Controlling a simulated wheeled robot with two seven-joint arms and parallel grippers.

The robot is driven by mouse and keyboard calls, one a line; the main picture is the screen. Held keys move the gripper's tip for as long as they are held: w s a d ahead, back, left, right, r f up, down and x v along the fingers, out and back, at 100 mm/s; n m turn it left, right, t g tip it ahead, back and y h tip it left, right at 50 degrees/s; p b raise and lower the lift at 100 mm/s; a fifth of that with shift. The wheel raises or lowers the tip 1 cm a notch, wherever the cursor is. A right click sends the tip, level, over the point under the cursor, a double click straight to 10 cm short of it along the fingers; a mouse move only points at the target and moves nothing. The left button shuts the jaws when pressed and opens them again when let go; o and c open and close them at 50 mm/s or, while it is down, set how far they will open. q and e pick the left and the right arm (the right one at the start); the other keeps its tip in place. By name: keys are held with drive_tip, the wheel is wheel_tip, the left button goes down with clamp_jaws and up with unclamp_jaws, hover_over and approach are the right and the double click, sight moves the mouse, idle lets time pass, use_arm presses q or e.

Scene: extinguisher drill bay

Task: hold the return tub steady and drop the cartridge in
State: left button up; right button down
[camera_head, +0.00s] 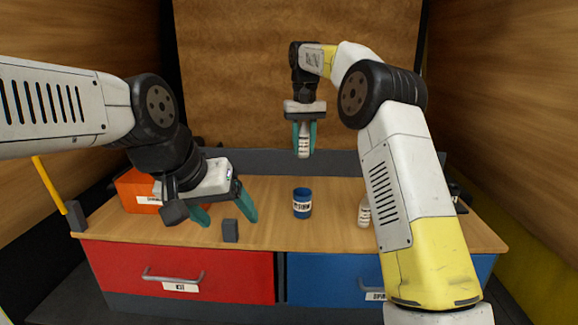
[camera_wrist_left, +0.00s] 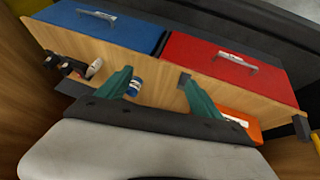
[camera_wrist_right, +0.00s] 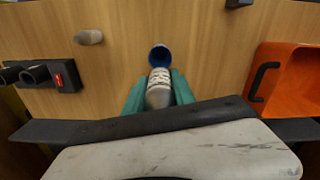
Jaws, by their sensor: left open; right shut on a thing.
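The return tub is a small blue cup (camera_head: 302,210) with a white label, upright on the wooden counter. It also shows in the left wrist view (camera_wrist_left: 134,86) and in the right wrist view (camera_wrist_right: 159,55), its open mouth visible in the latter. My right gripper (camera_head: 304,149) is shut on a white banded cartridge (camera_wrist_right: 159,90) and holds it well above the counter, over the tub's area; exact alignment is unclear. My left gripper (camera_head: 225,213) is open and empty, left of the tub and apart from it.
A dark grey block (camera_head: 230,231) stands near the front edge, beside my left gripper. An orange bin (camera_wrist_right: 288,85) is at the counter's left. Another white cartridge (camera_head: 364,213) stands right of the tub. A black device (camera_wrist_right: 42,76) is further right. Red (camera_head: 180,280) and blue (camera_head: 330,277) drawers are below.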

use_arm(q)
drive_tip(key=w+d+f+n+g+h, duration=0.2)
drive_tip(key=w+d+n, duration=0.1)
drive_tip(key=w+n, duration=0.3)
drive_tip(key=n+h, duration=0.9)
drive_tip(key=n, duration=0.6)
approach(302, 205)
drive_tip(key=shift+w+a+f, duration=0.15)
drive_tip(key=shift+w+a, duration=0.2)
drive_tip(key=shift+w, duration=0.25)
drive_tip(key=shift+w+a+f, duration=0.15)
drive_tip(key=shift+w+a, duration=0.15)
drive_tip(key=shift+w, duration=0.3)
drive_tip(key=x, duration=1.1)
drive_tip(key=shift+w+d+f, duration=0.1)
drive_tip(key=shift+d+f, duration=0.15)
drive_tip(key=shift+f, duration=0.15)
drive_tip(key=shift+y, duration=0.3)
drive_tip(key=shift+c, duration=0.3)
drive_tip(key=c, duration=1.6)
use_arm(e)
wheel_tip(302, 205, down, 12)
drive_tip(key=shift+f, duration=0.2)
